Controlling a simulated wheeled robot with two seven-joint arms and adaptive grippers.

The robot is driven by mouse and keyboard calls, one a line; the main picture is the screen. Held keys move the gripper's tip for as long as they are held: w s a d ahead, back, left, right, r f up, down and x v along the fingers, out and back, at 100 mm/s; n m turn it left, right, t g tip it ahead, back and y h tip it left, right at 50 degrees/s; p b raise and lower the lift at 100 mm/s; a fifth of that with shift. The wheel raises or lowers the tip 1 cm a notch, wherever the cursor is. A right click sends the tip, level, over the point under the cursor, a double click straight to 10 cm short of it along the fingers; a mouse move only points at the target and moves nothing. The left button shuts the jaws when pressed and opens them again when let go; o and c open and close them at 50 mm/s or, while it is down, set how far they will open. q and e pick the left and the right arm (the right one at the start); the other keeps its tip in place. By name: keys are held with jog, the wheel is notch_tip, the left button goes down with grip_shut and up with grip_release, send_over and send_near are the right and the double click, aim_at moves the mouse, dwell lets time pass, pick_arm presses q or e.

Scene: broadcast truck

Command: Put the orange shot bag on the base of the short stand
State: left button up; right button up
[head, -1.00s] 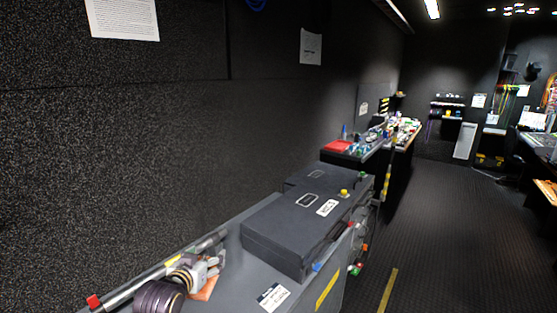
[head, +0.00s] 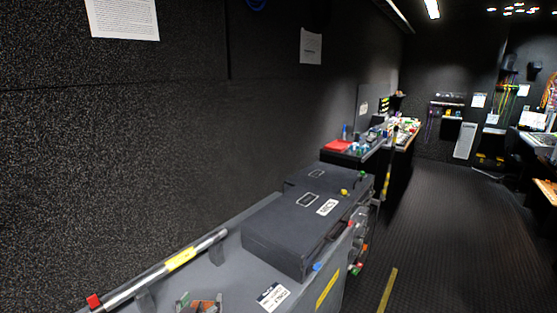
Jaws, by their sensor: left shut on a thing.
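My left gripper (head: 219,300) shows only in part at the bottom edge of the head view, over the grey bench top. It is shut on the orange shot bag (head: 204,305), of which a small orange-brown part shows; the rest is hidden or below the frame. A small green piece (head: 182,301) shows just left of it. I cannot make out the short stand or its base in this view. My right gripper is not in view.
A grey bench (head: 240,280) carries dark cases, the front one (head: 290,235) labelled. A silver bar (head: 160,270) with a red end and yellow label runs along the bench's back. A cluttered desk (head: 370,150) stands farther off.

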pick_arm(q)
jog(key=shift+s+d+f, duration=0.15)
jog(key=shift+s+f, duration=1.35)
jog(key=shift+f, duration=0.3)
jog(key=shift+w, duration=0.1)
